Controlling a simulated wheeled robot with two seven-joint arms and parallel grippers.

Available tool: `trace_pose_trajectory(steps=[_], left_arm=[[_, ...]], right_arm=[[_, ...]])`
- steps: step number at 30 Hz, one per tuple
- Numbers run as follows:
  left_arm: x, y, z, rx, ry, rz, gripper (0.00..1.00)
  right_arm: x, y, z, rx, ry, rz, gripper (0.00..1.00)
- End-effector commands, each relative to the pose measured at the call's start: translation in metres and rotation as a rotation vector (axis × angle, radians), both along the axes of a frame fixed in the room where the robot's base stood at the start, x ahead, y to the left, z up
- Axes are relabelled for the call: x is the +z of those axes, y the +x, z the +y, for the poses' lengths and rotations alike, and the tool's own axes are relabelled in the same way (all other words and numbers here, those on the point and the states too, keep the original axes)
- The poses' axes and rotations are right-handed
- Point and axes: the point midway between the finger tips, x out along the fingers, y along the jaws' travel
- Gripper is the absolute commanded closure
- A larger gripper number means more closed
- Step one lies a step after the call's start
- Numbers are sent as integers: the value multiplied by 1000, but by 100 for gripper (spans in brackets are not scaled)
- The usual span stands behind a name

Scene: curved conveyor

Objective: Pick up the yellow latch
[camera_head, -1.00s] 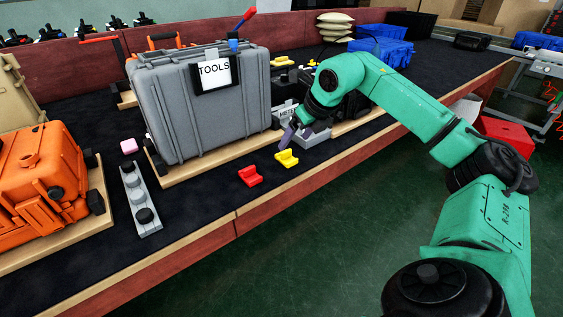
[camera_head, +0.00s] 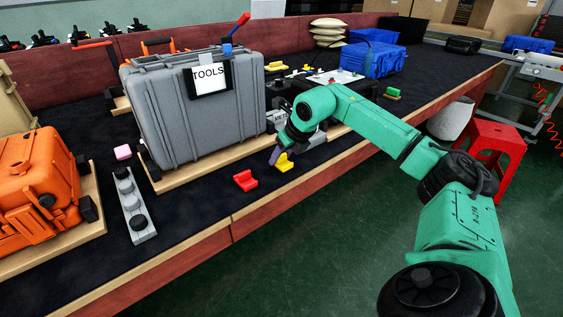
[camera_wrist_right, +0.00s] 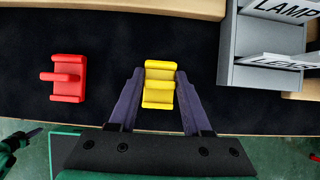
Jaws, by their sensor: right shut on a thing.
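The yellow latch (camera_head: 285,163) lies on the dark belt near its front edge, just right of the red latch (camera_head: 246,180). My right gripper (camera_head: 277,157) reaches down to the yellow latch from above. In the right wrist view, the yellow latch (camera_wrist_right: 159,86) sits between the two purple fingers of my right gripper (camera_wrist_right: 159,88), which are closed on its sides. The latch appears to be still at belt level. The red latch (camera_wrist_right: 68,78) stands apart to the left there.
A grey TOOLS case (camera_head: 200,120) on a wooden board stands behind the latches. A grey labelled bin (camera_wrist_right: 270,50) is close on the right. A grey strip with black knobs (camera_head: 134,205) and a pink block (camera_head: 122,152) lie left. A red stool (camera_head: 490,150) stands off the belt.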

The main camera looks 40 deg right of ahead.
Motion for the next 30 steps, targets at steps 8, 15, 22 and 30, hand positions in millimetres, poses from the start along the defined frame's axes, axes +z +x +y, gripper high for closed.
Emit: trace_pose_trajectory(steps=[8,15,22,30], left_arm=[[2,0,0,-2,-1,-8,100],[-12,-35,8,-17,9,10,100],[-20,-96,21,-45,15,20,100],[-11,-110,24,-53,16,17,100]], right_arm=[[11,0,0,0,0,-1,100],[84,1,1,1,2,-9,100],[167,1,1,1,2,-6,100],[205,0,0,1,-1,-1,100]])
